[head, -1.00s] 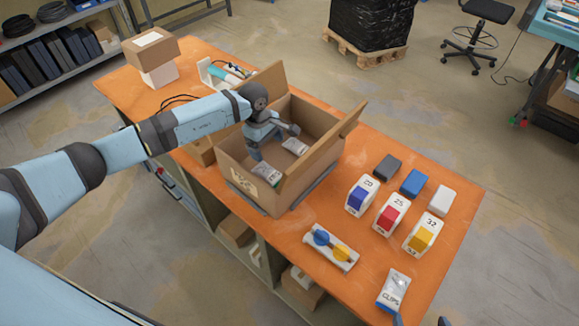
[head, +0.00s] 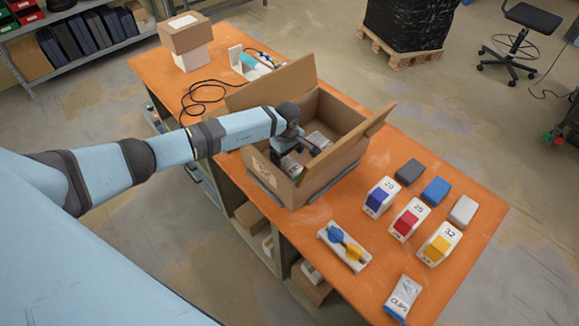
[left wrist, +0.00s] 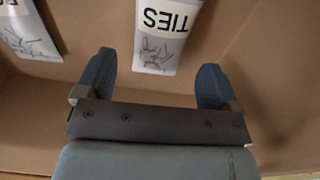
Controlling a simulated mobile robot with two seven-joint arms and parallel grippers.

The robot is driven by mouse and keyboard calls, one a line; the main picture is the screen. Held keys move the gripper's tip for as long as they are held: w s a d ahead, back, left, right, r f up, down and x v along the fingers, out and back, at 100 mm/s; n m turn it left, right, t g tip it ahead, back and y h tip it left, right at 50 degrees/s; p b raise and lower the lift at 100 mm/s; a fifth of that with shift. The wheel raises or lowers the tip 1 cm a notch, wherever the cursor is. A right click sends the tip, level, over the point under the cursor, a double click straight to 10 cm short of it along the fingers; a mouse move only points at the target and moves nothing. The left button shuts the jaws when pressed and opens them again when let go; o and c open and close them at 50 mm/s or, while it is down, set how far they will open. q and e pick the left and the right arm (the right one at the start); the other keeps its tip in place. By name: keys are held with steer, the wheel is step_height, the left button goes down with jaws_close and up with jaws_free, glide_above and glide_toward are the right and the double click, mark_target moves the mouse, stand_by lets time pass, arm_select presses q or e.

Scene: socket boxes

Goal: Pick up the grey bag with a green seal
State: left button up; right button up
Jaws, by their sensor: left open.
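Two small grey bags lie inside the open cardboard box (head: 330,180). In the left wrist view, one bag marked TIES (left wrist: 163,38) lies just beyond and between my fingertips, with its top end cut off by the frame. The other bag (left wrist: 27,35) is at the upper left, partly out of frame. My left gripper (left wrist: 157,72) is open and empty, with fingers on either side of the TIES bag's lower end. In the head view my left gripper (head: 297,148) is inside the box. My right gripper is not in view.
The box flaps stand up around my left arm. On the orange table (head: 345,285) are a CLIPS bag (head: 403,297), a tray with blue and yellow parts (head: 343,247), numbered socket boxes (head: 409,218) and small blocks. Stacked boxes (head: 186,40) stand at the far left.

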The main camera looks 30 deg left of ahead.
mark_target(288, 161)
arm_select(q)
step_height(288, 161, down, 4)
steer(key=shift+d+r+b, duration=0.1)
steer(key=shift+b, duration=0.6)
steer(key=shift+r, duration=0.15)
steer(key=c, duration=1.1)
steer(key=shift+r, duration=0.1)
